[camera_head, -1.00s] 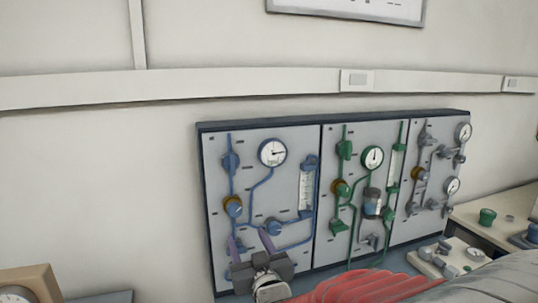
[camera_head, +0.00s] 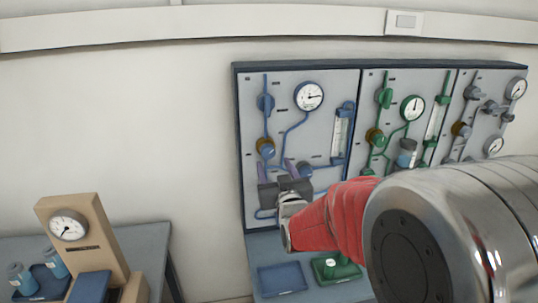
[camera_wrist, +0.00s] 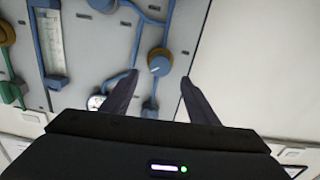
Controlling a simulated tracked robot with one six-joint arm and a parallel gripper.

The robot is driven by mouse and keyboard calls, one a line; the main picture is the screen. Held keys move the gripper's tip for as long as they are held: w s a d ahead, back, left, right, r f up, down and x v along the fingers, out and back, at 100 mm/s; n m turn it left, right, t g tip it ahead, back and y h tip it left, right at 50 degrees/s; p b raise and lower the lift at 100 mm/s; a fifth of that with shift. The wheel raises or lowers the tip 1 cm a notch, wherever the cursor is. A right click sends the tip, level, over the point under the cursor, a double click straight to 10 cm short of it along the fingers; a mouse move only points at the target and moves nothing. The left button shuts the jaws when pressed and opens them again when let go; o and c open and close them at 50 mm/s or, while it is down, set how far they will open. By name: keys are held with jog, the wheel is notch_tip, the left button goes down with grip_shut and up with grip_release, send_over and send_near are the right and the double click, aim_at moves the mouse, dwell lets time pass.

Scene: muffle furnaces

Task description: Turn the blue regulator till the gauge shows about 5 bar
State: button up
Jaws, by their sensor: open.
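The blue regulator (camera_head: 265,148) is a round blue knob with a brass-coloured collar on the left part of the wall panel. My gripper (camera_head: 276,165) is open, its two dark fingers pointing at the panel just below and right of the regulator in the head view. In the wrist view the regulator (camera_wrist: 159,62) appears between the fingertips (camera_wrist: 158,77), with no visible contact. The blue section's gauge (camera_head: 308,96) is white and round; its needle points right, but its numbers are too small to read.
A blue valve (camera_head: 303,168) and a flowmeter (camera_head: 340,135) sit right of the regulator. Green fittings (camera_head: 376,137) lie further right. Blue (camera_head: 282,279) and green trays rest below. The wall left of the panel is clear.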

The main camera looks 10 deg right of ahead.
aim_at(269, 153)
jog(key=w, duration=0.8)
jog(key=shift+w, duration=0.1)
jog(key=c, duration=1)
jog(key=shift+c, duration=0.2)
jog(key=shift+m, duration=0.3)
jog(key=o, duration=1)
jog(key=shift+o, duration=0.2)
